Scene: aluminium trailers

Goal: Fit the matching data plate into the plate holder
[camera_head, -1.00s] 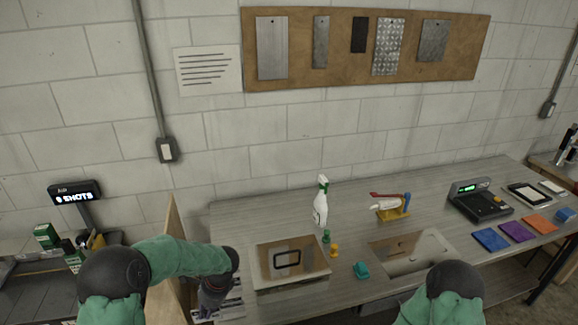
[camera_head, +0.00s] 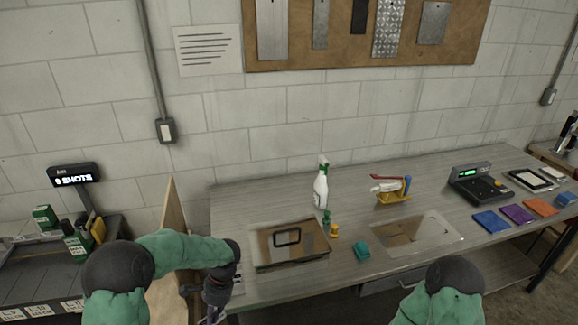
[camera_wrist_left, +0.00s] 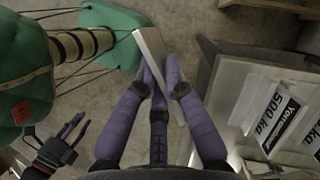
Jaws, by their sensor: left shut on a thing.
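My left gripper (camera_wrist_left: 158,75), with purple fingers, is shut on a thin silvery-white data plate (camera_wrist_left: 152,45), seen nearly edge-on in the left wrist view. Any marking on it is hidden. In the head view, the left gripper (camera_head: 214,312) is at the bottom edge, left of the bench front, mostly cut off. The plate holder looks to be the black rectangular frame (camera_head: 287,229) on a brown-and-grey panel on the bench. The gripper is in front and left of it, apart. My right gripper (camera_wrist_left: 78,128) shows at the left of the wrist view, fingers apart and empty.
An upright wooden board (camera_head: 168,215) is left of the bench.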

